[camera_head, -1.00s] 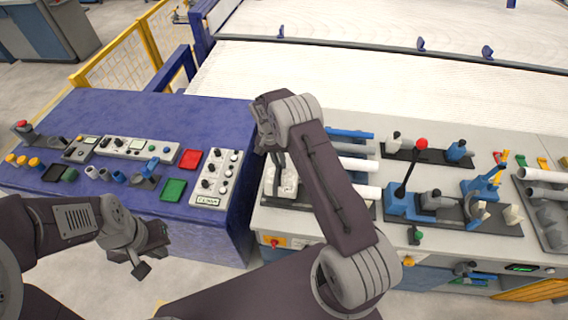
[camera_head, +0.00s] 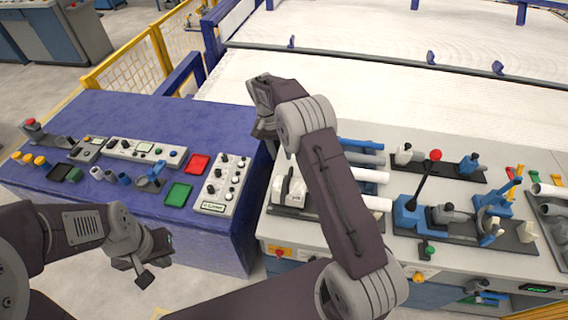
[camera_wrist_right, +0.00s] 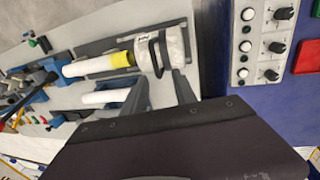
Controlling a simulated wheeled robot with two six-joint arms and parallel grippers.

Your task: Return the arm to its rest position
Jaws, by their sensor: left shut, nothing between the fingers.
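My right gripper (camera_head: 268,145) is raised over the gap between the blue table and the grey workbench, at the end of my bent right arm. In the right wrist view its two fingers (camera_wrist_right: 161,82) stand apart with nothing held between them. A white fitting (camera_head: 288,188) sits on the bench below and right of it, apart from the fingers. It also shows in the wrist view (camera_wrist_right: 160,52), with a white pipe with a yellow end (camera_wrist_right: 95,65) beside it. My left gripper (camera_head: 143,276) is shut and empty, low in front of the blue table.
The blue table (camera_head: 130,110) carries control boxes (camera_head: 222,183), a red tray (camera_head: 197,163) and a green tray (camera_head: 178,194). On the bench are white pipes (camera_head: 372,175) and a red-knobbed lever clamp (camera_head: 435,156). A yellow fence (camera_head: 125,70) stands behind.

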